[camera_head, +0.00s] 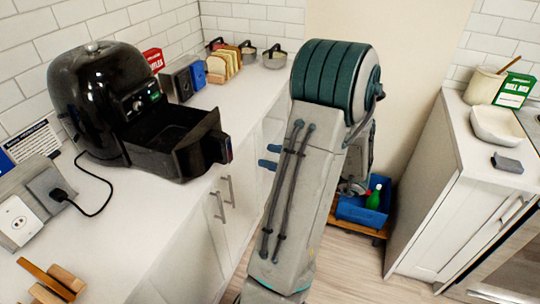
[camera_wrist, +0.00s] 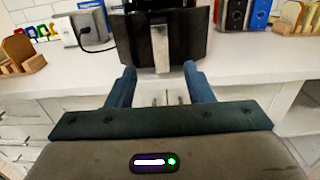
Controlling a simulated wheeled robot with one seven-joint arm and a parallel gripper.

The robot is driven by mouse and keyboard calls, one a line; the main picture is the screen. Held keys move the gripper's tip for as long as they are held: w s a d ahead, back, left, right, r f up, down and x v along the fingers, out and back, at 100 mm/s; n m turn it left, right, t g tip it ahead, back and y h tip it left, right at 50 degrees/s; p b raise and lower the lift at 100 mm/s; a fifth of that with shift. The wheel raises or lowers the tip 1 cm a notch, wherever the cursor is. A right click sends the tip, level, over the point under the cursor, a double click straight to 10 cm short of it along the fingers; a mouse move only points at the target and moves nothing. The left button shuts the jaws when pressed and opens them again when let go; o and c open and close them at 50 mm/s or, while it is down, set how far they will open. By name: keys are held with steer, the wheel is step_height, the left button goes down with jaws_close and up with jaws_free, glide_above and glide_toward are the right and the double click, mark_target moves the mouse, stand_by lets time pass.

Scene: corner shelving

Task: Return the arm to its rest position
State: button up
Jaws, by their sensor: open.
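My arm rises through the middle of the head view and bends at a green-banded joint at the top. My gripper (camera_head: 267,156) shows only as blue fingers poking out left of the arm, over the counter's front edge; the rest is hidden. In the wrist view my gripper (camera_wrist: 160,70) is open, its two blue fingers spread apart with nothing held between them. A black air fryer (camera_head: 95,95) stands on the left counter with its drawer (camera_head: 185,160) pulled out. The drawer's front (camera_wrist: 182,42) is just beyond the fingertips in the wrist view, and contact cannot be seen.
The left counter (camera_head: 150,205) also bears a toast rack (camera_head: 222,66), pots (camera_head: 274,58) and a socket block (camera_head: 20,220). A blue crate (camera_head: 362,210) sits low behind my arm. A right counter (camera_head: 465,140) holds a white dish (camera_head: 497,128). Floor shows between the counters.

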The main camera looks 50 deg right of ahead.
stand_by(0.3)
steer(key=w+a+r+n+g+y, duration=0.1)
steer(key=w+a+n+g+y, duration=0.15)
steer(key=a+n+g, duration=0.4)
steer(key=w+a+n+g+y, duration=0.1)
steer(key=a+n+g+y, duration=0.25)
steer(key=a, duration=0.65)
steer(key=s+a+r+n+g+h, duration=0.1)
steer(key=s+a+n+g+h, duration=0.1)
steer(key=a+n+h, duration=0.4)
steer(key=s+a+r+n+g+h, duration=0.1)
steer(key=a+n+h, duration=0.5)
steer(key=n, duration=1)
steer(key=shift+s+a+g, duration=0.5)
steer(key=shift+s+a, duration=0.3)
steer(key=shift+s, duration=0.15)
